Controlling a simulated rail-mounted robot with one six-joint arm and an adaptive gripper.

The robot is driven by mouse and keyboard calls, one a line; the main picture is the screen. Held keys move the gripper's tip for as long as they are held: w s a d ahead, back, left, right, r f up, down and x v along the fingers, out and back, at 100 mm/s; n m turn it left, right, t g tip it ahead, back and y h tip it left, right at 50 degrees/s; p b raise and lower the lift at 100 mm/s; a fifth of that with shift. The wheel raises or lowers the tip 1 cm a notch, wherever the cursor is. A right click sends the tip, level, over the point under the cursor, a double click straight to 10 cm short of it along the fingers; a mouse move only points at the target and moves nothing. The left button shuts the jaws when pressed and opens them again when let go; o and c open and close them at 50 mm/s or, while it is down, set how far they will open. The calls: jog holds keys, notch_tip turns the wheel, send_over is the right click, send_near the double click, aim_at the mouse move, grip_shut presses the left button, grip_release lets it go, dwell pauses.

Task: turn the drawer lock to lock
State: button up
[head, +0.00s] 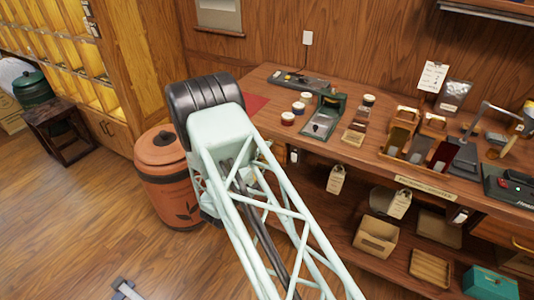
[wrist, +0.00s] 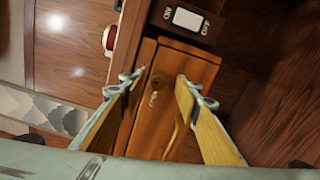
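In the wrist view, a brass drawer lock (wrist: 157,84) sits near the top of a reddish-brown wooden drawer front (wrist: 150,122). A small pale mark or part shows just below the lock; it is too small to make out. A curved brass handle (wrist: 172,136) is lower on the same front. My gripper (wrist: 159,80) is open and empty, with one yellowish-padded finger on each side of the lock. The fingertips appear apart from the lock, but the depth is hard to judge. In the head view, my arm hides the gripper and this lock.
An ON/OFF switch plate (wrist: 187,20) is just above the drawer in the wrist view. In the head view, the wooden counter (head: 300,150) carries several jars, tools and racks. An orange canister (head: 160,195) stands left of my arm. Open floor (head: 60,230) lies at left.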

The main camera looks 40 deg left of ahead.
jog(key=s+d, duration=0.2)
jog(key=s, duration=0.9)
jog(key=shift+s, duration=0.2)
dwell(0.5)
